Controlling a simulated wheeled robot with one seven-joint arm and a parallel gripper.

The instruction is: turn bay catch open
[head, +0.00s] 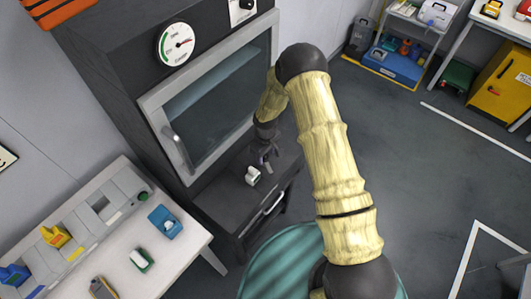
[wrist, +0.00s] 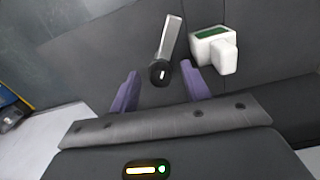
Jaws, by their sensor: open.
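The catch appears in the wrist view as a pale grey lever (wrist: 169,38) with a round black end that has a small white mark. The black end lies between the two purple fingertips of my gripper (wrist: 160,72). The fingers are open, with a visible gap on both sides of it. I cannot tell whether they touch the lever. In the head view my gripper (head: 265,152) hangs over the dark ledge in front of the cabinet (head: 120,85); the catch is hard to make out there.
A white block with a green face (wrist: 215,48) sits close beside the right finger; it also shows in the head view (head: 252,175). The glass door (head: 215,100) has a handle (head: 178,148) at its left. A bench (head: 185,245) with small items stands at the lower left.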

